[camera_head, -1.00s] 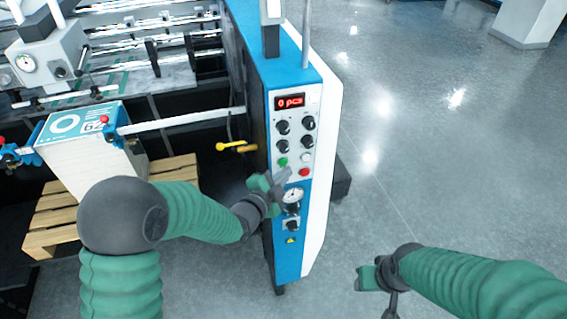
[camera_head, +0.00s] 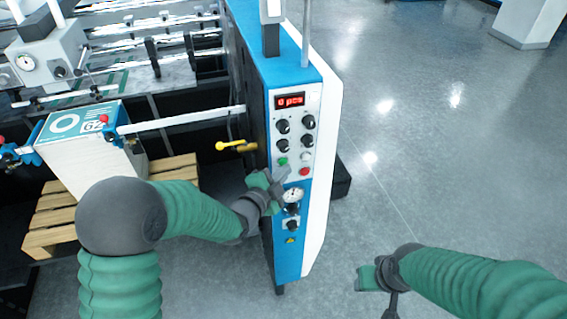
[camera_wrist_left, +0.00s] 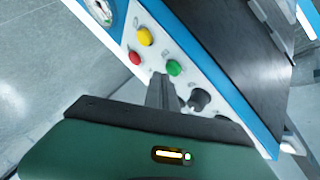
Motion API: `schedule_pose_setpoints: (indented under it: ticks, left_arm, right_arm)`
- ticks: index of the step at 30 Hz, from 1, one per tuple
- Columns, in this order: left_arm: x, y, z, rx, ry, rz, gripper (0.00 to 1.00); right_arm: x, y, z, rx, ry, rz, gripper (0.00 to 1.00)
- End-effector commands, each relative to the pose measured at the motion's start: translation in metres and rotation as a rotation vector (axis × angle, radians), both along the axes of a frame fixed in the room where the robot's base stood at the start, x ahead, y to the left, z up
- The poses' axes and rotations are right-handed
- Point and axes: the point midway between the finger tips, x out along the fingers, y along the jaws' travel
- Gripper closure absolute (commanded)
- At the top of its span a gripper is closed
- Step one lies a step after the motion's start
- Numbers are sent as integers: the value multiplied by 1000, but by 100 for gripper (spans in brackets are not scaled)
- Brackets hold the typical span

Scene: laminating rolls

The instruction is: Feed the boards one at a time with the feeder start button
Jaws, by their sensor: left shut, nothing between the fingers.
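The control panel (camera_head: 296,130) on the blue and white machine end has a red display (camera_head: 290,102) reading "0 pcs". A green button (camera_head: 283,161) and a red button (camera_head: 303,171) sit below its knobs. My left gripper (camera_head: 279,180) is shut and empty just below the green button. In the left wrist view its closed fingertips (camera_wrist_left: 161,80) are close to the green button (camera_wrist_left: 174,68); contact cannot be told. A stack of boards (camera_head: 88,163) with a teal and white top stands at the left. My right gripper (camera_head: 368,278) is low, away from the panel; its jaw opening is unclear.
A yellow-handled lever (camera_head: 230,145) sticks out left of the panel. A wooden pallet (camera_head: 52,213) lies under the board stack. A gauge (camera_head: 293,195) sits lower on the panel. A yellow button (camera_wrist_left: 145,37) shows in the left wrist view. The floor at right is clear.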

Motion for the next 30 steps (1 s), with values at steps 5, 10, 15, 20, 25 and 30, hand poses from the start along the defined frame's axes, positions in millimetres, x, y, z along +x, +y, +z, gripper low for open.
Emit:
schedule_pose_setpoints:
  ticks: [5, 10, 15, 20, 25, 30]
  left_arm:
    - [2, 1, 0, 1, 0, -1, 100]
    - [2, 1, 1, 1, 0, 0, 100]
    - [3, 1, 0, 1, 0, 0, 100]
    - [5, 2, 0, 1, 0, 0, 100]
    - [7, 3, 0, 1, 0, 0, 100]
    - [9, 3, 0, 0, 0, 0, 100]
  right_arm:
    - [0, 0, -2, 0, 0, 0, 52]
    - [0, 0, -2, 0, 0, 0, 52]
    - [0, 0, -2, 0, 0, 0, 52]
    - [0, 0, -3, 0, 0, 0, 52]
    - [0, 0, -4, 0, 0, 0, 52]
    - [0, 0, -5, 0, 0, 0, 52]
